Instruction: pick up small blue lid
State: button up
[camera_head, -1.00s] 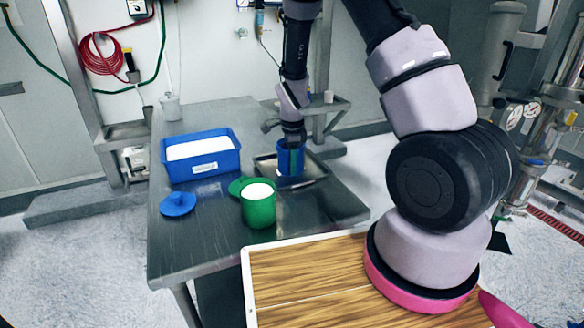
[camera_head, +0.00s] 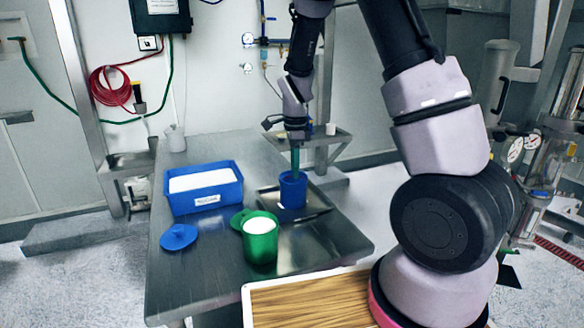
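A blue lid (camera_head: 178,237) with a small knob lies flat near the left edge of the metal table. My gripper (camera_head: 295,170) points down over a blue cup (camera_head: 292,192) standing in a shallow metal tray. A narrow green part reaches down from the gripper to the cup's top; I cannot tell whether it touches. The gripper is seen edge-on and small, so its opening is unclear. The gripper is well to the right of the blue lid and apart from it.
A blue bin (camera_head: 203,200) of white powder sits behind the blue lid. The metal tray (camera_head: 322,208) surrounds the blue cup. The table's front left (camera_head: 195,285) is clear.

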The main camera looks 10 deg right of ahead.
aim_at(180, 236)
jog(key=k+j, duration=1.25)
